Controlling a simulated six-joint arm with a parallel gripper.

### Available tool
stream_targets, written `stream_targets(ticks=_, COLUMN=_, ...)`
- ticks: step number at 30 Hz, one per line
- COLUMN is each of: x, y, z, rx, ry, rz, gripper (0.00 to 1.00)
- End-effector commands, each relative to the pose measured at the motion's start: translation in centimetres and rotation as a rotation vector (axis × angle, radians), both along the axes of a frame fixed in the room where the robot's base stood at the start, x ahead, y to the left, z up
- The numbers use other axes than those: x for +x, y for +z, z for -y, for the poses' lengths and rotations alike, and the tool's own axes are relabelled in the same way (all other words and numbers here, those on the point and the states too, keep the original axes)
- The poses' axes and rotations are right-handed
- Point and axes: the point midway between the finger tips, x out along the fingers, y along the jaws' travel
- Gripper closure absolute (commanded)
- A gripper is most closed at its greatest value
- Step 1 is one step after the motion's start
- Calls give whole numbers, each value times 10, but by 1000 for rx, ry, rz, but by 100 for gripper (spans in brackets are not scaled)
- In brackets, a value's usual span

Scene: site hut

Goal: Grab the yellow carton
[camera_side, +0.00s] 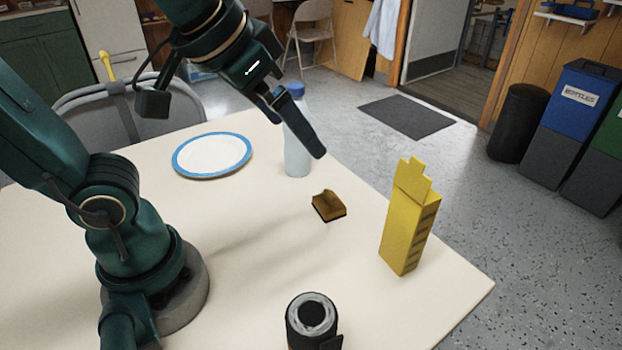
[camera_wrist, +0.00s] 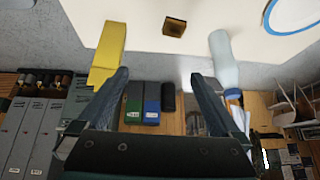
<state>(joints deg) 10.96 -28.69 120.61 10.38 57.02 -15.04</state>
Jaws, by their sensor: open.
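The yellow carton (camera_side: 406,222) stands upright near the right edge of the cream table. It has a stepped top and dark markings on one side. In the wrist view the carton (camera_wrist: 108,50) shows at the upper left, beyond my left fingertip. My gripper (camera_side: 300,130) is open and empty, raised above the table to the left of the carton in the side view. In the wrist view both fingers of my gripper (camera_wrist: 160,75) are spread apart with nothing between them.
A pale bottle with a blue cap (camera_side: 297,150) stands behind my gripper's fingers. A brown sponge-like block (camera_side: 328,206) lies between bottle and carton. A blue-rimmed plate (camera_side: 212,155) is at the back left. A black cylindrical container (camera_side: 312,322) stands at the front. The table around the carton is clear.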

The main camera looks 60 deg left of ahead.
Motion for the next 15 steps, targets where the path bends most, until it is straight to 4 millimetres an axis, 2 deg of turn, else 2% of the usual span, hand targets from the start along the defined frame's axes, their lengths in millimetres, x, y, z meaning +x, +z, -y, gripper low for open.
stream_targets(ticks=6, x=55, y=-1, z=42, rx=6, ry=-47, rz=104, gripper=0)
stream_targets(ticks=9, x=72, y=-3, z=65, rx=-6, ry=-76, rz=149, gripper=0)
stream_targets(ticks=15, x=91, y=-8, z=106, rx=-43, ry=-130, rz=209, gripper=0)
